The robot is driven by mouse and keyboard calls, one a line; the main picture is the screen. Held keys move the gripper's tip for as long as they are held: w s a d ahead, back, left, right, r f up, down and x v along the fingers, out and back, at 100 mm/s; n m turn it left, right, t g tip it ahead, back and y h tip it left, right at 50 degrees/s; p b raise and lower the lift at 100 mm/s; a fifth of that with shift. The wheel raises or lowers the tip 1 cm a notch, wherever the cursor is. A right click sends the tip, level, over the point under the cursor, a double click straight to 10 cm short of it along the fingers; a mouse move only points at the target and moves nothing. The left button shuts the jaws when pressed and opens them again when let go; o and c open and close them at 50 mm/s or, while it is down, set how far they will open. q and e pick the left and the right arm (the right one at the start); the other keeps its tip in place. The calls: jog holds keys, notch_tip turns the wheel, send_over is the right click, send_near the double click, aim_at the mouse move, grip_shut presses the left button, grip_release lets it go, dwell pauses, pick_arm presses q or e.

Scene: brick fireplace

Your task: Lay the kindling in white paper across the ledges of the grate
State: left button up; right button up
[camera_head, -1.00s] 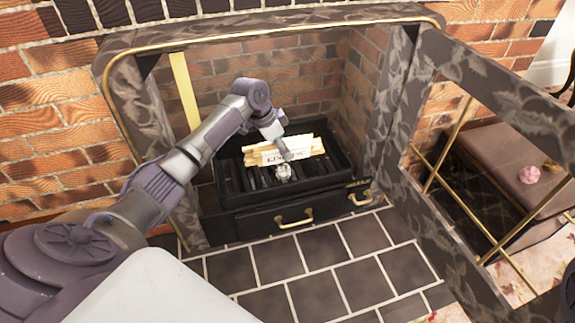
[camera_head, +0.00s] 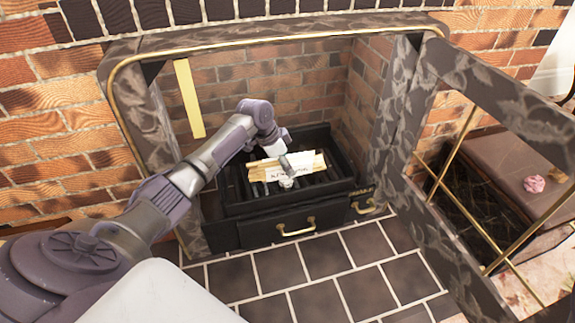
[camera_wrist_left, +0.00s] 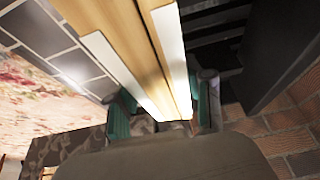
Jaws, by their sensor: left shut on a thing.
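The kindling, pale sticks in a white paper wrap (camera_head: 312,161), lies lengthwise left to right over the black grate (camera_head: 232,207) in the fireplace. My left gripper (camera_head: 287,180) reaches down over it from the left. In the left wrist view, the kindling (camera_wrist_left: 128,38) passes between the two fingers of my left gripper (camera_wrist_left: 163,108), which is shut on it. White paper shows along both sides of the sticks. The grate's dark bars show beside it. I cannot tell whether the kindling touches the ledges. My right gripper is not in view.
A drawer with brass handles (camera_head: 297,229) is below the grate. An open framed door (camera_head: 500,95) with gold bars stands at the right, before a padded bench (camera_head: 505,165). The dark tiled hearth (camera_head: 320,255) in front is clear. Brick walls enclose the grate.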

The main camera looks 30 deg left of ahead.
pick_arm(q)
jog(key=shift+f, duration=0.6)
jog(key=o, duration=1.4)
